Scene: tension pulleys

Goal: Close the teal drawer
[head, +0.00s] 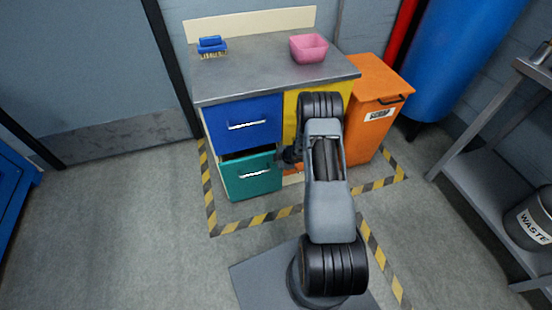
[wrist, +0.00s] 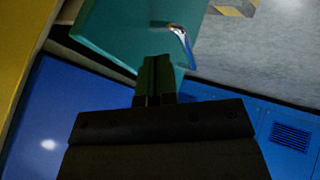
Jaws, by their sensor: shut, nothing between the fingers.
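The teal drawer (head: 252,178) is the lower left drawer of the cabinet, below the blue drawer (head: 243,124). It stands out a little from the cabinet, with a dark gap along its top edge. It has a silver handle (head: 255,174). My gripper (head: 289,155) is at the right side of the teal drawer, partly hidden behind my arm. In the wrist view my gripper (wrist: 157,68) is shut and empty, with its tips over the teal drawer's front (wrist: 125,35) near the handle (wrist: 181,38). I cannot tell whether the tips touch it.
An orange bin (head: 375,105) stands right of the cabinet. A metal shelf (head: 490,150) is at the right. The floor left of the cabinet (head: 130,200) is clear.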

